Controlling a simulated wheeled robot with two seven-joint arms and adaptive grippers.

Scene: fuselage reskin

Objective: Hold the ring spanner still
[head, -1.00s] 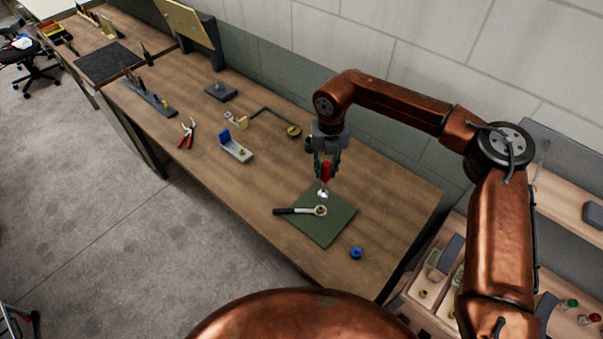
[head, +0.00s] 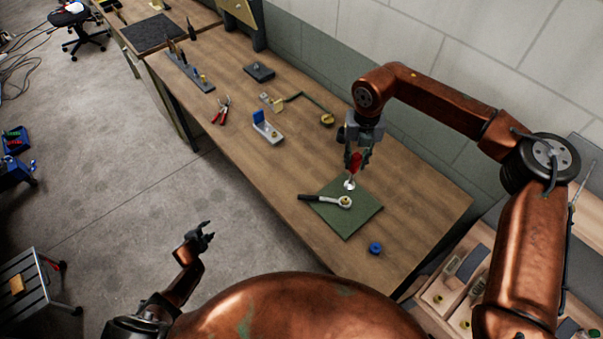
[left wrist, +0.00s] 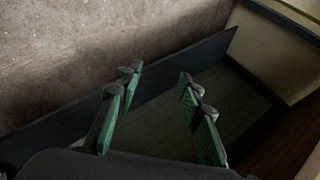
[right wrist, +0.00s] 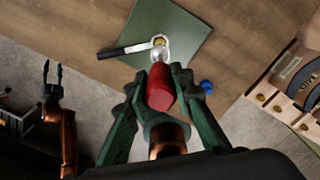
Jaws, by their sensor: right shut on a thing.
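The ring spanner (head: 325,200) lies on the green mat (head: 350,223), its dark handle pointing left and its ring end around a small brass-coloured part. It also shows in the right wrist view (right wrist: 130,49). My right gripper (head: 356,160) is shut on a red-handled tool (right wrist: 160,88) above the mat, close to the ring end. The tool's pale tip (head: 349,184) is near the ring; I cannot tell whether they touch. My left gripper (head: 205,232) is open and empty, over the floor in front of the bench. In the left wrist view its fingers (left wrist: 155,105) stand apart.
A blue knob-like part (head: 375,248) sits on the bench just off the mat's near corner. Red pliers (head: 221,111), a grey bracket with a blue block (head: 266,128) and a bent rod (head: 310,105) lie further left. A wooden parts tray (head: 440,290) stands at the right.

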